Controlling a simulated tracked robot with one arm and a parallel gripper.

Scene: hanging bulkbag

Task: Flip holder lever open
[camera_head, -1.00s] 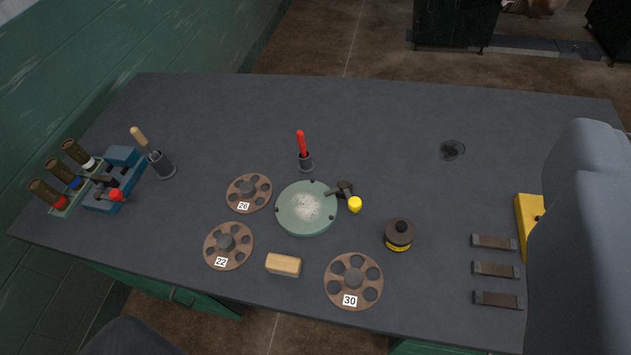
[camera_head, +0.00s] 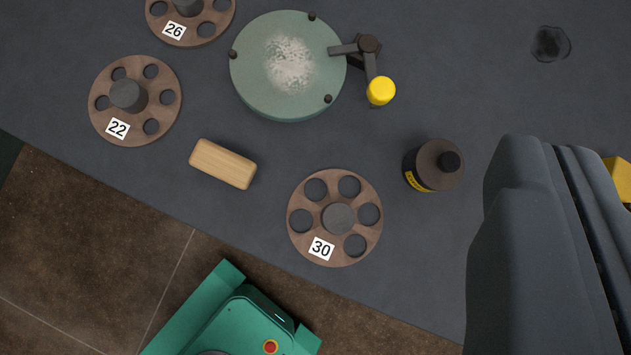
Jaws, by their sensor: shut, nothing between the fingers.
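A round green plate (camera_head: 270,85) with white powder at its centre and several small black pegs on its rim lies on the dark table. At its right edge is a black holder lever (camera_head: 368,58) with a yellow knob (camera_head: 381,91) that points down and slightly right. My gripper (camera_head: 545,150) is the large grey shape at the right. It is shut and empty, to the right of the lever and well apart from it. Part of it is cut off by the picture's edge.
A black canister (camera_head: 433,166) stands between the lever and my gripper. Brown discs 30 (camera_head: 303,218), 22 (camera_head: 160,108) and 26 (camera_head: 218,18) and a wooden block (camera_head: 223,164) lie nearby. A yellow object (camera_head: 620,178) is partly behind my gripper. The upper right table is mostly clear.

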